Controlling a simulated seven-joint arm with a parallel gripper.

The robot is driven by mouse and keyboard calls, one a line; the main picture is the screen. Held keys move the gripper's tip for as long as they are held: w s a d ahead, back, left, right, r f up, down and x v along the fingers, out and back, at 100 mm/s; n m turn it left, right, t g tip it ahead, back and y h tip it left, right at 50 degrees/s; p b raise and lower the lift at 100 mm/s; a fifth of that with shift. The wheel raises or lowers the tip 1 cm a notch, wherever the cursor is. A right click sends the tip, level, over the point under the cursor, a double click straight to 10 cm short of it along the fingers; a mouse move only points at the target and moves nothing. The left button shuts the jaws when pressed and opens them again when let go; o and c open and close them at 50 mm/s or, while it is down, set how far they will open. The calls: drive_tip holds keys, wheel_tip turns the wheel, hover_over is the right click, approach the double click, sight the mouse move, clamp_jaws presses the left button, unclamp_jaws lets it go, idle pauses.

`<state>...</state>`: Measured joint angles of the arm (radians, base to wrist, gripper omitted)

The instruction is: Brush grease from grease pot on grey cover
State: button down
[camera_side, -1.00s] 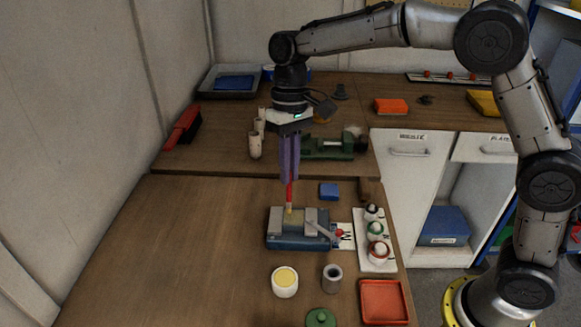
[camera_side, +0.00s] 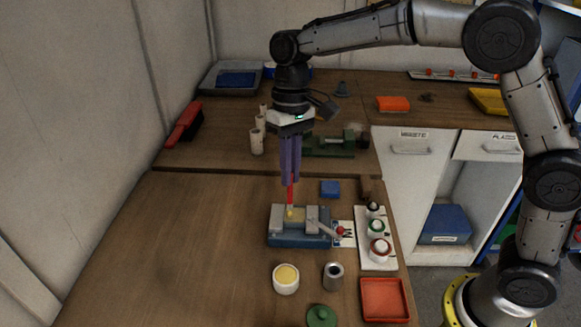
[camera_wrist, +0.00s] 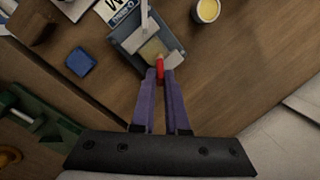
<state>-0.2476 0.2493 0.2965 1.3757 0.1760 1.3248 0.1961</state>
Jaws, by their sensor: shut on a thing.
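My gripper (camera_side: 290,180) points straight down with long purple fingers, shut on a red-handled brush (camera_side: 290,193). In the wrist view the brush (camera_wrist: 160,64) shows between the fingertips. The brush tip is at a yellowish patch on the grey cover (camera_side: 296,214), in the blue-grey vise-like fixture (camera_side: 300,240); I cannot tell whether it touches. The cover also shows in the wrist view (camera_wrist: 151,48), partly hidden by the brush and fingers. The grease pot (camera_side: 286,279), white with yellow grease, stands open in front of the fixture; it also shows in the wrist view (camera_wrist: 208,11).
A grey cylinder (camera_side: 333,276), a green lid (camera_side: 321,316) and a red tray (camera_side: 384,299) lie at the front right. A white strip with buttons (camera_side: 377,238) is right of the fixture. A blue block (camera_side: 330,188) lies behind it. The table's left is clear.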

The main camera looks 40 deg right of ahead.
drive_tip(key=shift+s+a, duration=0.15)
drive_tip(key=shift+s+a, duration=0.1)
drive_tip(key=shift+a, duration=0.05)
idle(0.4)
drive_tip(key=shift+s+d, duration=0.75)
drive_tip(key=shift+d, duration=0.05)
idle(0.9)
drive_tip(key=shift+w+d, duration=0.35)
drive_tip(key=shift+w, duration=0.05)
idle(0.6)
drive_tip(key=shift+w+d, duration=0.1)
drive_tip(key=shift+d, duration=0.05)
drive_tip(key=shift+w+d, duration=0.25)
idle(0.5)
drive_tip(key=shift+w+a, duration=0.75)
drive_tip(key=shift+a, duration=0.05)
idle(1.0)
drive_tip(key=shift+s+a, duration=0.1)
drive_tip(key=shift+s, duration=0.05)
drive_tip(key=shift+s+a+f, duration=0.1)
drive_tip(key=shift+s+a, duration=0.05)
